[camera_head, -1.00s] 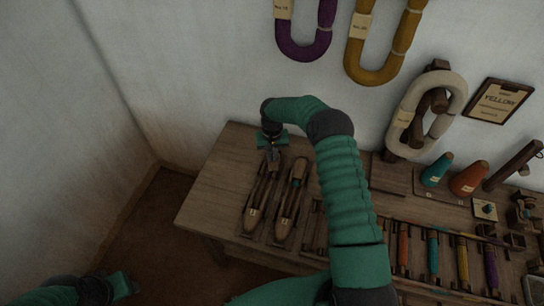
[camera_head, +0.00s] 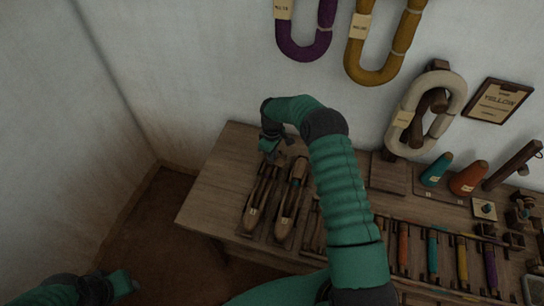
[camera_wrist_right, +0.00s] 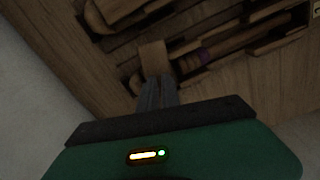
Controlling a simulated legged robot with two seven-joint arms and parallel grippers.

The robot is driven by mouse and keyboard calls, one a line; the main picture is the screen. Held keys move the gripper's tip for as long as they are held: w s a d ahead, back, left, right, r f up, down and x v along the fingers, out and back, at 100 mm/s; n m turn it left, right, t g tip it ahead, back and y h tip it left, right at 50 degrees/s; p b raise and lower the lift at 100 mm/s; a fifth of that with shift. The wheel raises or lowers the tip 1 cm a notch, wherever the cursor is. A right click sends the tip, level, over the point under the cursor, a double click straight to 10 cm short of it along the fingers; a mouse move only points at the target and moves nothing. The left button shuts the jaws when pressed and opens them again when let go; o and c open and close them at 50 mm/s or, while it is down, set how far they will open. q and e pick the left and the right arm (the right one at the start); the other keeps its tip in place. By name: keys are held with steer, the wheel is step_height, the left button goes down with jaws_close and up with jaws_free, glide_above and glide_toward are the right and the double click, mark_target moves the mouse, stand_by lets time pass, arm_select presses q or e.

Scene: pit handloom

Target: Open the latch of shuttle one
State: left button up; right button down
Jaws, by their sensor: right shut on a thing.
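Two long wooden shuttles lie side by side on the wooden bench, the left shuttle (camera_head: 258,198) and the right shuttle (camera_head: 290,203). Their small labels are too small to read. My right gripper (camera_head: 274,155) is at the far end of the left shuttle, tilted. In the right wrist view its fingers (camera_wrist_right: 157,80) are together at a small wooden latch-like piece (camera_wrist_right: 152,56), shut on it.
The bench (camera_head: 212,190) has bare wood left of the shuttles. To the right are several coloured bobbins (camera_head: 462,258), a teal cone (camera_head: 436,170) and an orange cone (camera_head: 468,178). Yarn hanks, including a cream one (camera_head: 408,115), hang on the wall behind.

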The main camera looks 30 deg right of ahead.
steer(key=shift+n, duration=1.2)
steer(key=c, duration=1.6)
jaws_free()
steer(key=shift+o, duration=0.2)
step_height(320, 180, up, 17)
steer(key=p, duration=0.1)
steer(key=shift+f, duration=0.15)
